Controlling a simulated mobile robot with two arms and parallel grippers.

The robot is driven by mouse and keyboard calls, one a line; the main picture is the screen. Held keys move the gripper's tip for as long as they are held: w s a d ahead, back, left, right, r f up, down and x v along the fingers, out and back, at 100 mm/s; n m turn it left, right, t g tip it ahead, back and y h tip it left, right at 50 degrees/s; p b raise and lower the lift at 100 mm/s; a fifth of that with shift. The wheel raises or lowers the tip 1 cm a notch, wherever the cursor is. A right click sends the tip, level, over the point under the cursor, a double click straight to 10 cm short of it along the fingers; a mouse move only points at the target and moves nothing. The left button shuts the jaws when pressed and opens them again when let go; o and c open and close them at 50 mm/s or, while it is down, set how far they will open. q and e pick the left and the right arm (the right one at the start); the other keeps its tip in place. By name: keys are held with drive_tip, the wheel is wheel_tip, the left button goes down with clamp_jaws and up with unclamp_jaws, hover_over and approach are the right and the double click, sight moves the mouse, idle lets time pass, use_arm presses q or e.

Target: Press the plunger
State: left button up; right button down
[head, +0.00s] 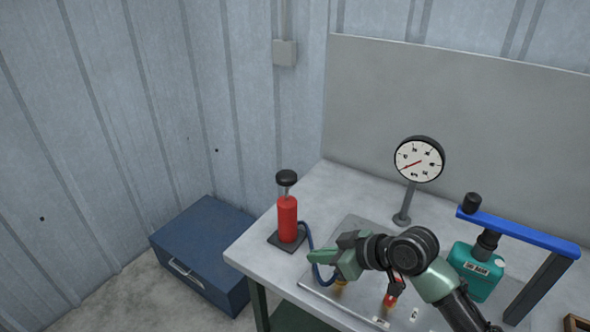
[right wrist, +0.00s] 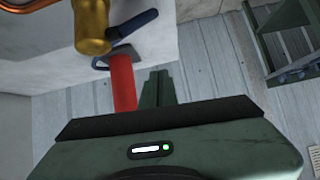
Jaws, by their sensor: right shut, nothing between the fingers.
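The plunger is a black knob (head: 287,178) on a short rod, raised above an upright red cylinder (head: 287,218). The cylinder stands on a dark base plate (head: 287,241) at the table's left corner. My right gripper (head: 314,257) is shut and empty, to the right of and in front of the cylinder, apart from the knob. In the right wrist view the red cylinder (right wrist: 123,82) shows just left of the shut green fingers (right wrist: 157,80); the knob is not visible there. My left gripper is not in view.
A dial gauge (head: 419,160) stands behind my arm. A teal container (head: 476,270) and a blue bar (head: 517,232) are at the right. A blue hose (head: 308,240) runs from the pump toward a metal plate (head: 350,226). A blue toolbox (head: 205,250) sits on the floor at left.

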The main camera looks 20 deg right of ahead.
sight(295, 180)
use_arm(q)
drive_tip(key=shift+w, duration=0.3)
use_arm(e)
drive_tip(key=w+d+r+t+y, duration=0.1)
drive_tip(key=w+d+r, duration=0.2)
drive_tip(key=r, duration=0.6)
drive_tip(key=w+d+r+t+y, duration=0.2)
drive_tip(key=w+r, duration=0.4)
drive_tip(key=r, duration=0.3)
drive_tip(key=shift+d+r+n+t, duration=0.3)
drive_tip(key=shift+d+r+n, duration=0.1)
drive_tip(key=shift+d, duration=0.15)
